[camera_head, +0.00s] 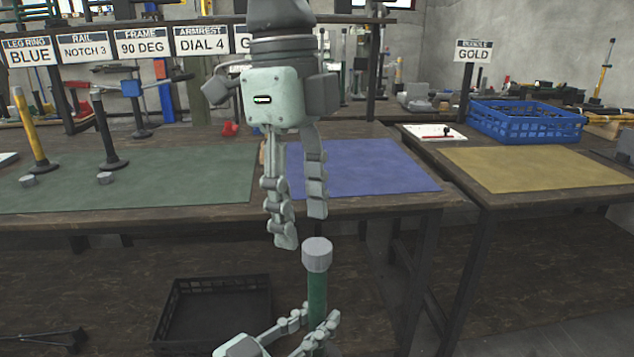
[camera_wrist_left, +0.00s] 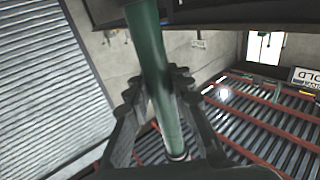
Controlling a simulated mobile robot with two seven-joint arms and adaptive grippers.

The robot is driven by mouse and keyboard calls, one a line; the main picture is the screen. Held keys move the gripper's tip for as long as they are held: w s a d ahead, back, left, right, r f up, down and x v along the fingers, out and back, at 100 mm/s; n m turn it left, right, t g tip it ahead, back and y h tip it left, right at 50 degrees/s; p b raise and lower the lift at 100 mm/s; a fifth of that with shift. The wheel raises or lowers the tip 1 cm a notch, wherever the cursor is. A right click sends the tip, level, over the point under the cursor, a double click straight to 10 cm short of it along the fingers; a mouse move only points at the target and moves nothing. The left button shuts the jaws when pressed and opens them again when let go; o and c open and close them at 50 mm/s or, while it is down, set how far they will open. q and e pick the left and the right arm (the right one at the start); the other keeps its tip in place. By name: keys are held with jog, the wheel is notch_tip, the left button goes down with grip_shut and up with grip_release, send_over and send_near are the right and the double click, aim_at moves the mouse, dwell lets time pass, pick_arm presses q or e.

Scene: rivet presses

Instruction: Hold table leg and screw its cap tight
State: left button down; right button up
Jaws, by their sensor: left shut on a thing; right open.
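A green table leg (camera_head: 317,294) stands upright with a grey cap (camera_head: 317,254) on its top end. My left gripper (camera_head: 315,325) is shut around the leg below the cap, in front of the workbench. The left wrist view shows the leg (camera_wrist_left: 163,85) running between the fingers of my left gripper (camera_wrist_left: 165,90). My right gripper (camera_head: 300,230) points down from above, its fingers apart and empty. Its fingertips are just above and slightly left of the cap, not visibly touching it. The cap cannot be made out in the left wrist view.
The workbench carries a green mat (camera_head: 130,180) and a blue mat (camera_head: 365,168). A yellow leg (camera_head: 29,130) and a black leg (camera_head: 105,130) stand by two loose caps. A gold mat (camera_head: 535,168) and blue crate (camera_head: 525,122) are at right. A black crate (camera_head: 213,315) sits below.

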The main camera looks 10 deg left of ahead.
aim_at(317, 245)
jog(key=n, duration=0.5)
jog(key=w+r+n, duration=0.1)
jog(key=n, duration=0.2)
jog(key=shift+d+y, duration=0.25)
jog(key=shift+y, duration=0.05)
jog(key=n, duration=0.4)
jog(key=shift+w+d+r, duration=0.25)
jog(key=shift+w, duration=0.05)
jog(key=n, duration=0.4)
jog(key=shift+w+d+r+t, duration=0.25)
jog(key=shift+w+t, duration=0.05)
jog(key=shift+w, duration=0.05)
jog(key=shift+f, duration=4.05)
